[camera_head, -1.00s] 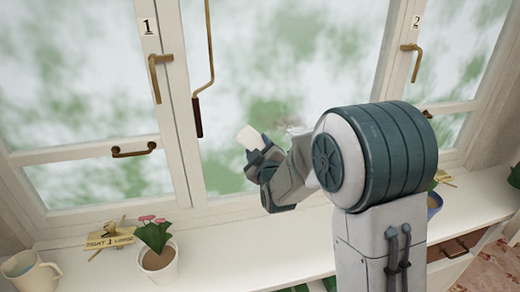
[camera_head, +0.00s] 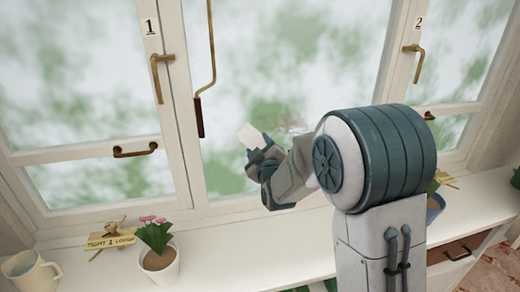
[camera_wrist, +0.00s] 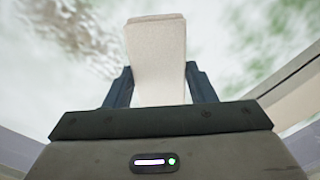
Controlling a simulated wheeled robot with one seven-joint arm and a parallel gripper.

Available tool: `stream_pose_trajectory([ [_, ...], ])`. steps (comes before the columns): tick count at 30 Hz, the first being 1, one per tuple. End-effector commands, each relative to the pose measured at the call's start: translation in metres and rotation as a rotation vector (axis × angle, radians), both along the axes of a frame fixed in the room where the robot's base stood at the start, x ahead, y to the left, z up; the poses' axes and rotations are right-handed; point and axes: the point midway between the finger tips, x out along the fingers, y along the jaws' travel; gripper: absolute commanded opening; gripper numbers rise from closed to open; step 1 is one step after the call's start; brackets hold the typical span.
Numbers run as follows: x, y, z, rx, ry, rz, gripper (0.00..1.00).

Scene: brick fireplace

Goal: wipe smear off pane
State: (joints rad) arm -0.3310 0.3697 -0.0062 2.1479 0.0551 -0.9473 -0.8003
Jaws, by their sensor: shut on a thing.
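My gripper (camera_head: 262,154) is shut on a pale, whitish block-like pad (camera_head: 249,136), in front of the middle window pane (camera_head: 270,55). In the wrist view the pad (camera_wrist: 157,60) stands upright between the two dark fingers. A faint grey-brown smear (camera_head: 292,125) shows on the pane, just right of the pad and partly behind my arm. In the wrist view the smear (camera_wrist: 90,45) lies left of the pad. I cannot tell whether the pad touches the glass.
A potted pink-flowered plant (camera_head: 158,252), a yellow tag (camera_head: 110,236) and a cream mug (camera_head: 28,276) stand on the white sill (camera_head: 215,248). A hanging brown-handled rod (camera_head: 199,116) and brass window handles (camera_head: 160,76) stick out near the pane. A blue pot (camera_head: 434,205) is at right.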

Motion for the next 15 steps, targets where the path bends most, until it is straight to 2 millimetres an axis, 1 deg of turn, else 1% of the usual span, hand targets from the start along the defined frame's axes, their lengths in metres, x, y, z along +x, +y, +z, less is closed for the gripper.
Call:
stream_pose_trajectory([
  [15, 0.0097, 0.0024, 0.0002, 0.000, -0.001, -0.001, 0.32],
])
